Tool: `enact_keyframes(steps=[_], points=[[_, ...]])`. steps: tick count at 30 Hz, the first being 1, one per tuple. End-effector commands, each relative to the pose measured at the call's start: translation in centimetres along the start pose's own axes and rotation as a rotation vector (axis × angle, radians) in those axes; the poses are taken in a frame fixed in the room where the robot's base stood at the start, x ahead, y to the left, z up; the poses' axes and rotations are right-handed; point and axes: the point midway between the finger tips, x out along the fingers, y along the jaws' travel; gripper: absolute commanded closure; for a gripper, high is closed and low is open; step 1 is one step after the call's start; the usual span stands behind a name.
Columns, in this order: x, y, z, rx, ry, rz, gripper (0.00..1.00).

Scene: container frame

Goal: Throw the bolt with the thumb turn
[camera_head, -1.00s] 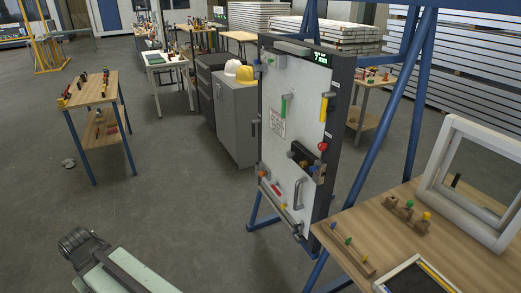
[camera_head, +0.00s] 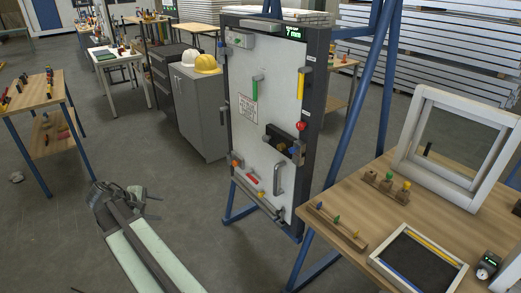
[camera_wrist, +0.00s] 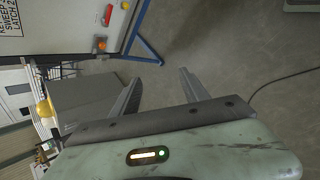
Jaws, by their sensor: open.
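The white door panel (camera_head: 255,100) stands upright in a dark frame at the middle of the head view. A black lock box (camera_head: 281,142) with small blue and orange parts sits at its right edge, below a red knob (camera_head: 301,126). An orange knob (camera_head: 236,163) is at its lower left and also shows in the wrist view (camera_wrist: 100,44). I cannot tell which small part is the thumb turn; the bolt is not clear. My gripper (camera_wrist: 162,88) is open and empty, apart from the panel, left of it in the head view (camera_head: 115,193).
A wooden bench (camera_head: 350,200) with a white window frame (camera_head: 455,140) stands right of the panel. Blue stand legs (camera_head: 240,205) reach the floor under it. A grey cabinet (camera_head: 200,110) with hard hats is behind left. Floor between my arm and the panel looks clear.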

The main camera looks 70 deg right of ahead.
Motion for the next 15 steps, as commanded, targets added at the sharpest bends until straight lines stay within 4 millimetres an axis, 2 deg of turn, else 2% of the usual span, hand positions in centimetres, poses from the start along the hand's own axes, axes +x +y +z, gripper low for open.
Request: enact_keyframes(steps=[1, 2, 3, 5, 6, 9, 10, 12, 15], points=[[5.0, 4.5, 3.0, -0.062, -0.107, 0.081, 0.47], [7.0, 7.4, 5.4, -0.118, -0.179, 0.13, 0.47], [9.3, 10.9, 8.8, -0.195, -0.281, 0.182, 0.47], [12.1, 15.4, 13.9, -0.312, -0.436, 0.232, 0.47], [13.4, 17.9, 17.1, -0.387, -0.535, 0.251, 0.47], [15.5, 22.3, 23.7, -0.547, -0.743, 0.255, 0.47], [15.7, 23.2, 25.1, -0.584, -0.789, 0.251, 0.47], [16.1, 24.6, 27.5, -0.646, -0.864, 0.24, 0.47], [16.0, 25.4, 28.8, -0.684, -0.911, 0.232, 0.47]])
